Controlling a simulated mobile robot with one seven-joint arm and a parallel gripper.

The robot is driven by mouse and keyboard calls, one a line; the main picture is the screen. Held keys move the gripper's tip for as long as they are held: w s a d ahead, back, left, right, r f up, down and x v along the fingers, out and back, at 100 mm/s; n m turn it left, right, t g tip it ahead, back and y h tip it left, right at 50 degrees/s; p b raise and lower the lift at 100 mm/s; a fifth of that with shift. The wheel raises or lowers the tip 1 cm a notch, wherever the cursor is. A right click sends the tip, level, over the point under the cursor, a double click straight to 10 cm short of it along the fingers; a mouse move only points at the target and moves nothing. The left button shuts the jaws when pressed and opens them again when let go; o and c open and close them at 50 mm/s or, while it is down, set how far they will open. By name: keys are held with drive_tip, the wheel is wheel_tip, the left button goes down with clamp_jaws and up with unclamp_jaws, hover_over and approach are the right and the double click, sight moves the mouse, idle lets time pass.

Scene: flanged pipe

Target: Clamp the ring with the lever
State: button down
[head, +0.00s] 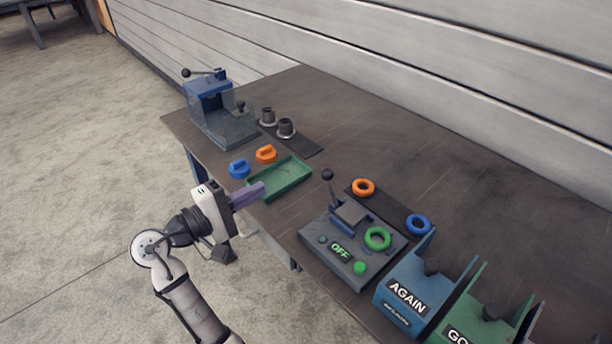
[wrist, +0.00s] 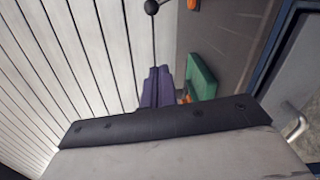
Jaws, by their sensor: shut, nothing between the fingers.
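A grey device (head: 322,246) with an OFF display stands on the table. It has a small clamp (head: 350,214) with an upright lever (head: 328,176) tipped by a black ball. A green ring (head: 377,238) lies on its right side, beside the clamp. My gripper (head: 262,187) has purple fingers, shut and empty, over the left edge of a green tray, left of the device. The wrist view shows the shut fingers (wrist: 157,85) and a black-knobbed rod (wrist: 152,8) beyond them; I cannot tell which lever it belongs to.
A green tray (head: 300,178) lies between gripper and device. An orange ring (head: 363,187) and a blue ring (head: 418,224) lie on a dark strip. A blue press (head: 208,88) stands at the back left. AGAIN (head: 405,297) and green (head: 470,335) bins stand right. The table's back right is clear.

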sight(330, 185)
drive_tip(key=p+x, duration=0.2)
drive_tip(key=x, duration=0.7)
drive_tip(key=shift+w+d+r, duration=0.1)
drive_tip(key=shift+w+d, duration=0.15)
drive_tip(key=s+d+p, duration=0.1)
drive_tip(key=d, duration=0.1)
drive_tip(key=shift+s+d+r+p, duration=0.25)
drive_tip(key=shift+s+p, duration=0.1)
drive_tip(key=shift+s, duration=0.05)
drive_tip(key=shift+s+d, duration=0.3)
drive_tip(key=shift+d, duration=0.05)
drive_tip(key=shift+w, duration=0.1)
